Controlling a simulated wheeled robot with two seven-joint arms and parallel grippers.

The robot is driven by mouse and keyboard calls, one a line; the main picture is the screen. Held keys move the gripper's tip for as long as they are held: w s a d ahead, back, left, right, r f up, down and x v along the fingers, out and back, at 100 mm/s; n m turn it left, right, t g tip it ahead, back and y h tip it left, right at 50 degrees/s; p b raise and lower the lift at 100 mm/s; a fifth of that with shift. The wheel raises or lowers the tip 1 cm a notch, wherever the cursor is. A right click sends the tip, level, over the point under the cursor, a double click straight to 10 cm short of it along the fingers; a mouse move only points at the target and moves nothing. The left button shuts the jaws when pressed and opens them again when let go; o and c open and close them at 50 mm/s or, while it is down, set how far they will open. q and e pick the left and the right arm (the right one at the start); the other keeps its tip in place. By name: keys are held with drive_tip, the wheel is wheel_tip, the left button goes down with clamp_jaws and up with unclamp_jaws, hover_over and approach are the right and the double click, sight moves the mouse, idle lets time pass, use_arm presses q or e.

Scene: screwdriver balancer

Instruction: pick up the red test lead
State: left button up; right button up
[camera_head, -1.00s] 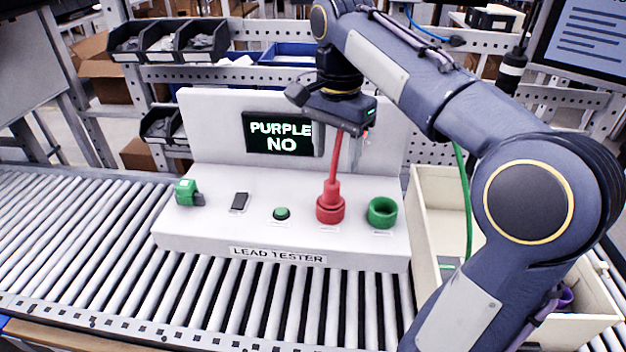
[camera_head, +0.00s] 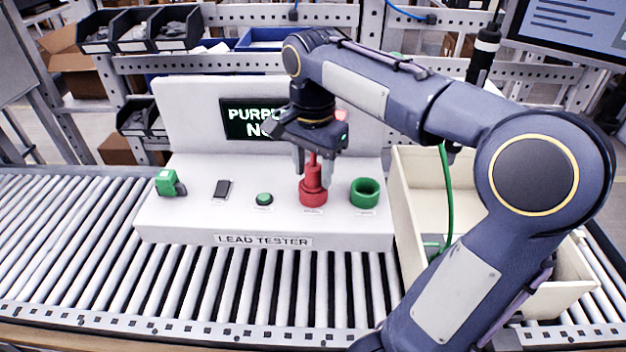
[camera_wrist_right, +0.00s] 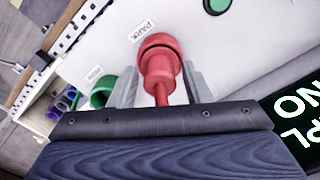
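The red test lead (camera_head: 313,180) stands upright in the red socket (camera_head: 312,198) on the white lead tester (camera_head: 180,225). My right gripper (camera_head: 312,168) points down over the lead, with one finger on each side of its upper part. In the right wrist view, the red lead (camera_wrist_right: 159,88) lies between the two fingers, with a gap visible on both sides. The right gripper is open. The lead's top end is hidden by the gripper. My left gripper is not in view.
The empty-looking green socket (camera_head: 366,192) is just right of the red one. A green button (camera_head: 264,199), a black switch (camera_head: 222,188) and a green clip (camera_head: 168,183) are to the left. The screen (camera_head: 245,120) is partly covered by my gripper. A cream bin (camera_head: 405,190) stands at right.

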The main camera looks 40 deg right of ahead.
sight(315, 166)
drive_tip(key=c, duration=0.8)
drive_tip(key=shift+r, duration=0.15)
drive_tip(key=shift+r, duration=0.2)
drive_tip(key=r, duration=0.3)
drive_tip(key=shift+s+r, duration=0.15)
drive_tip(key=shift+s, duration=0.1)
drive_tip(key=shift+s+d+r+p, duration=0.7)
drive_tip(key=shift+s+r, duration=0.8)
drive_tip(key=shift+s, duration=0.65)
drive_tip(key=shift+s+d+r+p, duration=0.7)
drive_tip(key=shift+s+r, duration=0.85)
drive_tip(key=shift+s, duration=0.6)
drive_tip(key=shift+s+d+r+p, duration=0.7)
drive_tip(key=shift+s+r, duration=0.8)
drive_tip(key=shift+s, duration=0.65)
